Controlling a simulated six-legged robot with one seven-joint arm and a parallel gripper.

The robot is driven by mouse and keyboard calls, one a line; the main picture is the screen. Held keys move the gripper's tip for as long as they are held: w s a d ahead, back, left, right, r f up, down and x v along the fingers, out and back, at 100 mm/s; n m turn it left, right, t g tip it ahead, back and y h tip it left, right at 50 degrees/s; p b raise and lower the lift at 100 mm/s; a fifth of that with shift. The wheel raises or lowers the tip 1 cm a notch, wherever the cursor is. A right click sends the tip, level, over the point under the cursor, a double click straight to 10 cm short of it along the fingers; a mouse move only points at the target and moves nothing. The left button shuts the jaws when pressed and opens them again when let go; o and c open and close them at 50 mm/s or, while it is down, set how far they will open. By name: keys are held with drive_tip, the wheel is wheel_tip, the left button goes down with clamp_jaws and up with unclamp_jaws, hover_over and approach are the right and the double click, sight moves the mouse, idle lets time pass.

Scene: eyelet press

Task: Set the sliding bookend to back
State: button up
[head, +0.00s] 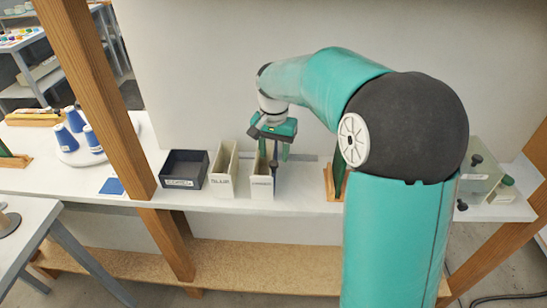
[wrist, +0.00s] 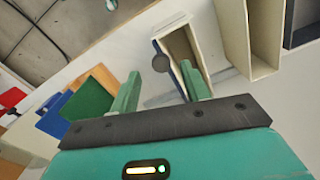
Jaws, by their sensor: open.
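The sliding bookend appears to be the dark upright piece with a round knob (head: 273,166), right beside the rightmost cream file box (head: 260,185). In the wrist view its dark knob (wrist: 160,62) shows between my fingertips, at the near end of the cream box (wrist: 190,50). My gripper (head: 274,155) points down over it, with its two green fingers apart, one on either side of the knob. I cannot tell whether a finger touches it. My gripper also shows in the wrist view (wrist: 162,88). The bookend's lower part is mostly hidden.
A second cream box (head: 223,170) and a dark bin (head: 184,168) stand to the left. A wooden rack (head: 332,184) with green, blue and red boards (wrist: 85,100) stands to the right, partly behind my arm. A wooden post (head: 95,90) rises at the shelf's front left.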

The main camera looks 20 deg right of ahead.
sight(274, 162)
drive_tip(key=shift+w+f, duration=0.15)
drive_tip(key=shift+f, duration=1.35)
clamp_jaws()
drive_tip(key=s+d, duration=0.3)
drive_tip(key=d, duration=0.7)
drive_tip(key=shift+s, duration=0.15)
unclamp_jaws()
drive_tip(key=shift+d, duration=0.2)
drive_tip(key=shift+a, duration=0.2)
